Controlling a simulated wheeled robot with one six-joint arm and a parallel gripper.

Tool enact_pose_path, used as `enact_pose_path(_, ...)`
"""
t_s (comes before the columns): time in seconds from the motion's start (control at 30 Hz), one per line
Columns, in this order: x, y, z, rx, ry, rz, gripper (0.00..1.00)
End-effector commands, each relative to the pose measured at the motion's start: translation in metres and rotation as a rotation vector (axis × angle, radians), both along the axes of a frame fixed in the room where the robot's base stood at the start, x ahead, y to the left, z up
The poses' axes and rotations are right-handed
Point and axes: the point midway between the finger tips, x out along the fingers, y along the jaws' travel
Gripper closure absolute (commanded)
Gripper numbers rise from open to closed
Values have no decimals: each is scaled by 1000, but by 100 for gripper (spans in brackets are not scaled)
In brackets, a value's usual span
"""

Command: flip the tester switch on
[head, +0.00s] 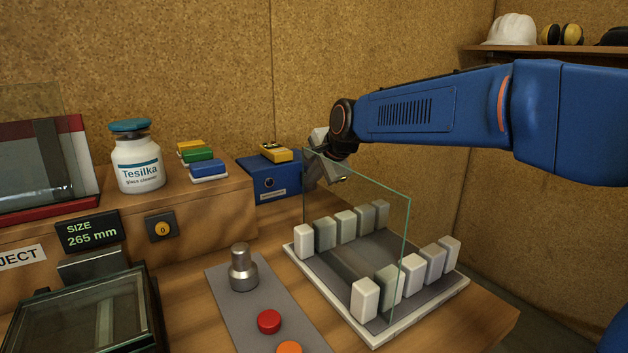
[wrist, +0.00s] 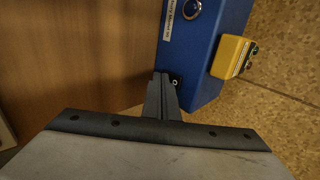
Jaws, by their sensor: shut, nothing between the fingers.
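A blue box (head: 270,184) with a round dark-centred fitting and a pale label stands on the table against the back wall; I take it to be the tester. In the wrist view the blue box (wrist: 215,50) shows its label, round fitting and a small dark part (wrist: 176,82), perhaps the switch. My gripper (wrist: 161,78) is shut and empty, its tips right beside that dark part; I cannot tell whether they touch. The head view shows my gripper (head: 325,165) at the box's right, partly behind glass. The switch's position cannot be made out.
A yellow block (head: 275,153) lies on the blue box. A glass pane (head: 370,225) stands upright in a white-pegged rack (head: 440,290), close in front of my gripper. A bottle (head: 137,165), coloured blocks (head: 203,160) and an orange knob (head: 162,228) are left.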

Motion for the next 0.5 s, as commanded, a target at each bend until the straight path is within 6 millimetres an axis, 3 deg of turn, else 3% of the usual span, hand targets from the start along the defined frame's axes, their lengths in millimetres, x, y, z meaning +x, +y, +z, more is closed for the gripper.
enact_pose_path(0.5,5,3,-11,-1,2,0,100)
